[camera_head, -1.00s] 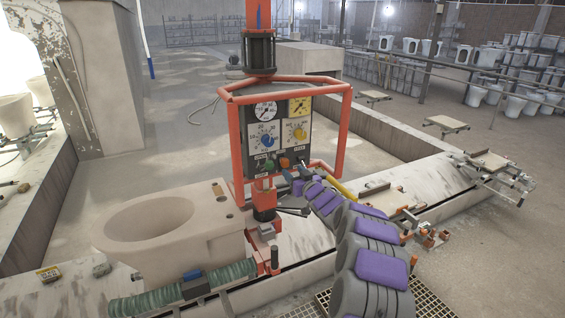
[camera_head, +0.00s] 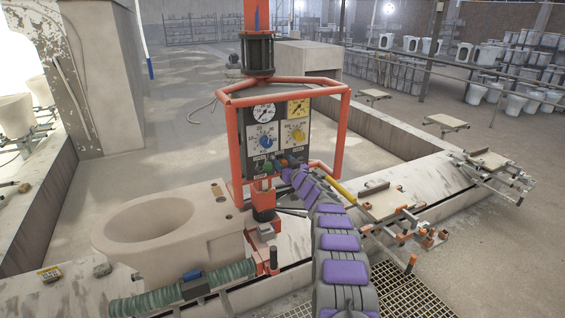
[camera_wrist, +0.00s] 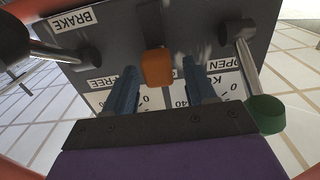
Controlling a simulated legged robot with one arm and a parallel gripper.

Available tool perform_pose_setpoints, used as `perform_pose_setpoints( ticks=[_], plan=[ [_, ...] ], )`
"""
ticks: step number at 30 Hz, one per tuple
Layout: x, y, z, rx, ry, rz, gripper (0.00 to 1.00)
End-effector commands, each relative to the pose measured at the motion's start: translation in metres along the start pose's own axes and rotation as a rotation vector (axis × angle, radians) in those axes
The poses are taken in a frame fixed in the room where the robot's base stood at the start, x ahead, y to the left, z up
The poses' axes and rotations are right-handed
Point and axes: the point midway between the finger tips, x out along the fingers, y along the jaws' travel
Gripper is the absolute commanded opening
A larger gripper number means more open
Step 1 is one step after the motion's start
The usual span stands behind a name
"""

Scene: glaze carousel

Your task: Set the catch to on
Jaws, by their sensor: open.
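The control panel (camera_head: 280,125) hangs in an orange frame, with dials above and small levers along its lower edge. In the wrist view a lever with an orange knob (camera_wrist: 157,68) stands between my two blue-grey fingers. My gripper (camera_wrist: 161,82) is open around it, with space on both sides. A green-knobbed lever (camera_wrist: 266,114) is to the right, by an OPEN label. A metal lever (camera_wrist: 45,48) is at the left, by BRAKE. A FREE label is partly hidden behind a finger. No label reading catch is legible. In the head view my arm hides the panel's lower right.
A pale basin casting (camera_head: 150,240) stands left of the panel post. A ribbed green hose (camera_head: 185,290) lies in front of it. The orange tubular frame (camera_head: 341,140) surrounds the panel closely. A low bench with clamps (camera_head: 395,205) is to the right.

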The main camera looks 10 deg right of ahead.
Motion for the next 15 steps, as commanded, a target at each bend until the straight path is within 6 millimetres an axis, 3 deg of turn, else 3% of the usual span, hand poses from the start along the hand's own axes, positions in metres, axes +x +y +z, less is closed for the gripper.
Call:
perform_pose_setpoints(
  ticks=[15],
  plan=[
    [0.0107, -0.0038, 0.0011, 0.003, 0.0, 0.002, 0.55]
  ],
)
